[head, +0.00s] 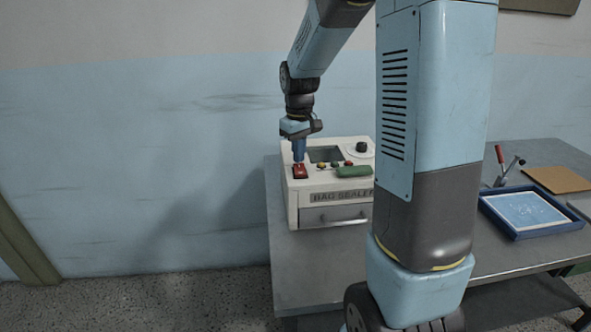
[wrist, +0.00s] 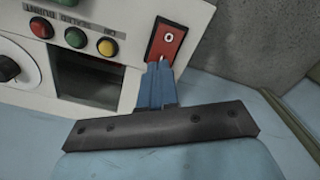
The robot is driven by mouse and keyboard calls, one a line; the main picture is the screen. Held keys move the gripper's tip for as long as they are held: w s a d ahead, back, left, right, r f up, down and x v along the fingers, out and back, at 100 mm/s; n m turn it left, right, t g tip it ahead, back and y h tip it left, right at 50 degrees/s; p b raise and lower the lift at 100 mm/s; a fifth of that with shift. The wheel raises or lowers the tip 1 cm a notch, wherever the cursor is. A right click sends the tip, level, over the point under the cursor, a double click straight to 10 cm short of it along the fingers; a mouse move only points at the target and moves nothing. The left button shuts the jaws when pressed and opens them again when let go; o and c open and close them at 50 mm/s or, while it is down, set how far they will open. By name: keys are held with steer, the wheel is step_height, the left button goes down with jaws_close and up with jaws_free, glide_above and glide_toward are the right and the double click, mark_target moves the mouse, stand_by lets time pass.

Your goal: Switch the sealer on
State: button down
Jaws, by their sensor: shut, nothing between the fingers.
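The bag sealer (head: 333,218) is a white box on the grey table, with its name plate on the front. Its red rocker switch (head: 300,172) is at the left of the sloping panel; it also shows in the wrist view (wrist: 169,38), in a dark frame with a "0" mark on the visible end. My gripper (head: 299,159) is shut and empty, pointing down at the switch. In the wrist view its blue fingertips (wrist: 159,65) overlap the other end of the switch and hide it. I cannot tell whether they touch it, or which way the rocker is tilted.
The panel carries red (wrist: 41,27), green (wrist: 75,38) and yellow (wrist: 107,46) lamps or buttons, a dark window (wrist: 88,74) and a black knob (wrist: 8,68). A blue tray (head: 517,235) and a brown board (head: 557,180) lie at right on the table.

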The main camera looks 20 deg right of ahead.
steer(key=shift+f, duration=0.7)
stand_by(0.5)
steer(key=shift+r, duration=3.55)
